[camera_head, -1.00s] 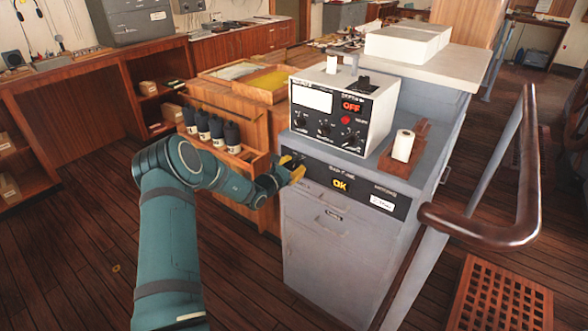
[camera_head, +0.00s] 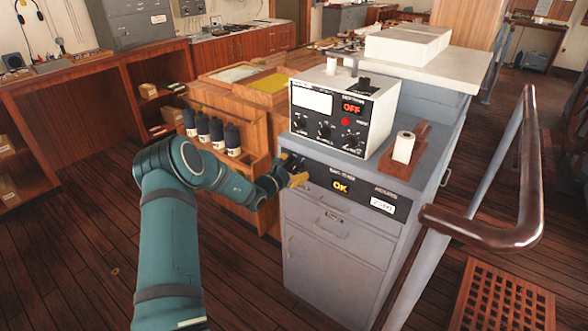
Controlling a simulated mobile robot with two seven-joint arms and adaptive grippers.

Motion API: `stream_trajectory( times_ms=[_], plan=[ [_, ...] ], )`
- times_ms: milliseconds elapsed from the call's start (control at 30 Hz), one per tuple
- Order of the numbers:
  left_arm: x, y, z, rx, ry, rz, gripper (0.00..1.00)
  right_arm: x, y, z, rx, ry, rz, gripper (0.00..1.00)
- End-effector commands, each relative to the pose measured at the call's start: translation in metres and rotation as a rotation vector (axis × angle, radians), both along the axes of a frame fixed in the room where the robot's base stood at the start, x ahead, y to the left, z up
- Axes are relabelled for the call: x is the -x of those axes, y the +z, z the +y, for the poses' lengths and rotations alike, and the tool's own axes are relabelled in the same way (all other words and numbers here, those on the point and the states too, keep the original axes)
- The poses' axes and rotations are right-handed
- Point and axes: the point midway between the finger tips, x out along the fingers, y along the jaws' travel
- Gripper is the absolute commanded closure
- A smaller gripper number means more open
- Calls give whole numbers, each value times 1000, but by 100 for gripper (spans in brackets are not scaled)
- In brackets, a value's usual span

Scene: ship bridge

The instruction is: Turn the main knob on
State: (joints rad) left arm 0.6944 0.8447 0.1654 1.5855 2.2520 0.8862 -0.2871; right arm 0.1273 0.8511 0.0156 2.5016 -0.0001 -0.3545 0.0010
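My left arm comes in from the left. Its gripper (camera_head: 296,177) is at the left end of the black panel (camera_head: 346,187) on the front of the grey cabinet (camera_head: 338,245). The yellow fingertips are small, and I cannot tell whether they are open, shut or touching a knob. Any knob there is hidden behind the gripper. The panel shows a lit yellow "OK". On top stands a white instrument box (camera_head: 345,110) with several black knobs, a red light and a red "OFF" display (camera_head: 352,106). My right gripper is not in view.
A paper roll on a wooden holder (camera_head: 404,147) stands right of the box. A brown handrail (camera_head: 490,235) rises at the right front. Several dark bottles (camera_head: 217,133) stand in a wooden rack left of the cabinet. Open plank floor lies at the lower left.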

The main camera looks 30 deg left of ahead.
Motion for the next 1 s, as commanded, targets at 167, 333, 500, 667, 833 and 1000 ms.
stream_trajectory(
  times_ms=[167, 333, 500, 667, 833, 1000],
  plan=[
    [0, -1, 0, 1, -1, 3, 32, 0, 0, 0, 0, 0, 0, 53],
    [6, -1, 1, 2, 0, 2, 32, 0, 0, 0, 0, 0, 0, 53],
    [32, 1, 4, 3, 1, 4, 32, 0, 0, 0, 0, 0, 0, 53],
    [66, 2, 7, 1, 1, 4, 32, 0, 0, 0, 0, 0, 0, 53],
    [96, 4, 10, 2, 1, 3, 32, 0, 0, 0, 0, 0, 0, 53],
    [114, 5, 12, 1, 1, 2, 32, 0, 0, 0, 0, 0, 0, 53]
  ],
)
